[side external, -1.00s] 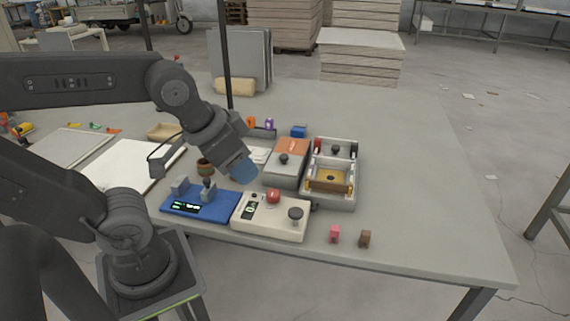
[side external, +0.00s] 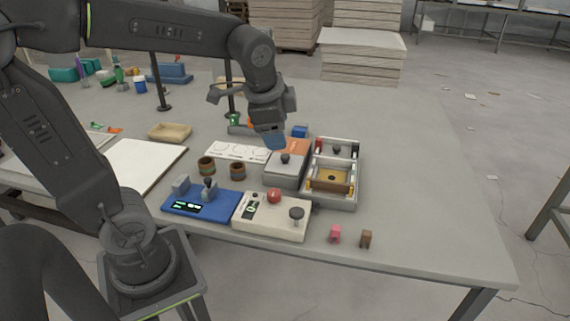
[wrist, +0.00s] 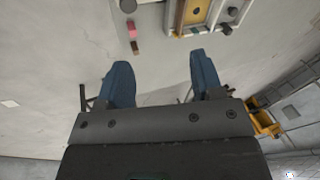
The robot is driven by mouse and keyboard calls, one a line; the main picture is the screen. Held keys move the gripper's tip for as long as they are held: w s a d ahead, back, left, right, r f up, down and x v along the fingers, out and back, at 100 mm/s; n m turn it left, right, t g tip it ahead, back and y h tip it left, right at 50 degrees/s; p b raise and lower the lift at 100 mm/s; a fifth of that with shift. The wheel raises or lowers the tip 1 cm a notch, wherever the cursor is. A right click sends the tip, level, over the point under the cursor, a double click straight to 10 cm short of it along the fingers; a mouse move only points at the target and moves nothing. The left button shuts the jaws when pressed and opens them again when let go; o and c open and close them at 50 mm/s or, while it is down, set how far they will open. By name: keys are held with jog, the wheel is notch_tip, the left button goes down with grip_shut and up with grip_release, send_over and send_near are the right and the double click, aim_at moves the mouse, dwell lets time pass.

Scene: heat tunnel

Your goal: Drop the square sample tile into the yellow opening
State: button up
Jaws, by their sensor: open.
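The yellow opening (side external: 333,177) is a yellow plate with a small dark centre in the grey tray-like unit at the right of the side view. It also shows at the top of the wrist view (wrist: 194,11). My gripper (side external: 275,142) is above the grey box with the black knob, left of that unit. In the wrist view my gripper (wrist: 162,78) has its two blue fingers apart with nothing between them. I cannot tell for certain which thing is the square sample tile. A flat orange piece (side external: 296,146) lies behind the black knob, partly hidden by my gripper.
A cream control box (side external: 270,228) with a red button and a blue unit (side external: 190,207) stand in front. A pink block (side external: 335,234) and a brown block (side external: 366,239) are near the front edge. The table's right side is clear.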

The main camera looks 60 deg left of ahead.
jog(key=w+a+f+m+g+y, duration=0.1)
jog(key=w+a+f+m, duration=0.15)
jog(key=w+a, duration=0.2)
jog(key=w+a+f+m+g, duration=0.1)
jog(key=w+a+m, duration=0.2)
jog(key=w, duration=0.2)
jog(key=m+g+y, duration=0.1)
jog(key=m+g, duration=0.1)
jog(key=m, duration=0.4)
send_near(285, 155)
jog(key=x, duration=0.3)
jog(key=shift+d+f, duration=0.15)
jog(key=shift+f, duration=0.1)
jog(key=shift+y, duration=0.3)
jog(key=shift+x, duration=2.95)
jog(key=c, duration=1)
jog(key=shift+c, duration=0.2)
jog(key=shift+r, duration=0.1)
